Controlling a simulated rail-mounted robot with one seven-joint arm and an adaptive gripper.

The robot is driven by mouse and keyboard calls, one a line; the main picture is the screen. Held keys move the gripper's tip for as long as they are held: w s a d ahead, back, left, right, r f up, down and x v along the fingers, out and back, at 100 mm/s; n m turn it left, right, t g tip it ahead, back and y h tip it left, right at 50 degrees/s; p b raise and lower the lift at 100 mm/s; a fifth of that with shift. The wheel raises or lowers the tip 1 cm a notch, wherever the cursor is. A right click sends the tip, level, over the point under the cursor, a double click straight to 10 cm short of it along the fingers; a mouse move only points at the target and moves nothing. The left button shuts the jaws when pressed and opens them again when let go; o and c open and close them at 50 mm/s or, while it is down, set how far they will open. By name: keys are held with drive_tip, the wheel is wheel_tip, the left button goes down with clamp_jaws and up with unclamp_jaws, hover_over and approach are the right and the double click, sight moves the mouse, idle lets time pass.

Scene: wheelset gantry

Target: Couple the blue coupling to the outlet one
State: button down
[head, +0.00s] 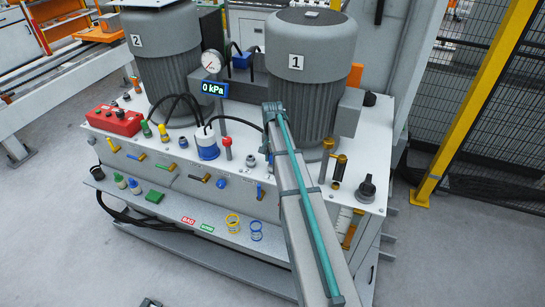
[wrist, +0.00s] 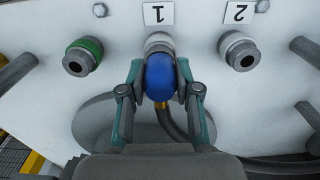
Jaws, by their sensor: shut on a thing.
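In the wrist view my gripper (wrist: 160,88) is shut on the blue coupling (wrist: 160,78), with one finger on each side of it. The coupling is lined up with the pale outlet under the label 1 (wrist: 158,14), and that outlet's ring (wrist: 158,42) shows just beyond it. I cannot tell whether the coupling is seated on the outlet or only in front of it. A dark hose (wrist: 172,122) with a yellowish part shows below the coupling. In the head view my arm crosses the right half, and neither gripper nor held coupling can be made out.
A green-ringed outlet (wrist: 83,55) is left of outlet one, and an outlet (wrist: 239,52) labelled 2 is right. Grey rods stick out at both sides. In the head view stand two motors (head: 170,55), a gauge (head: 211,62), a 0 kPa display (head: 214,89) and several valve handles.

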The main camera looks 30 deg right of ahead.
drive_tip(key=shift+f, duration=0.1)
drive_tip(key=c, duration=0.7)
unclamp_jaws()
drive_tip(key=shift+c, duration=0.2)
wheel_tip(320, 180, up, 12)
